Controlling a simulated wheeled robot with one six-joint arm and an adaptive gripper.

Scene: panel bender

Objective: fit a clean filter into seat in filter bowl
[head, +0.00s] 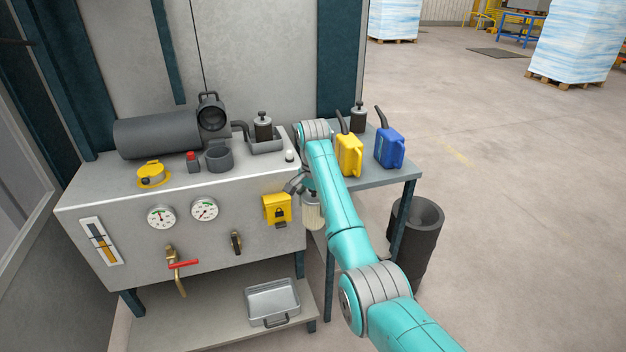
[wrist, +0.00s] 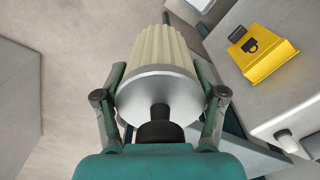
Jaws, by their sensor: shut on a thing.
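My gripper (wrist: 160,88) is shut on a cream pleated filter (wrist: 160,52) with a silver end cap and a dark stub. One finger lies along each side of it. In the head view the filter (head: 313,213) hangs at the right front corner of the bench, beside the yellow padlocked box. My gripper (head: 298,186) is partly hidden by my arm. A dark grey open cup (head: 218,158), which looks like the filter bowl, stands on the bench left of my gripper. Its inside, with any seat, is too small to make out.
A yellow padlocked box (head: 277,208) juts from the bench front. A dark filter (head: 263,128) stands in a grey tray on the bench; another (head: 358,117) stands on the side table. Yellow (head: 349,155) and blue (head: 390,148) cans stand close right of my arm.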

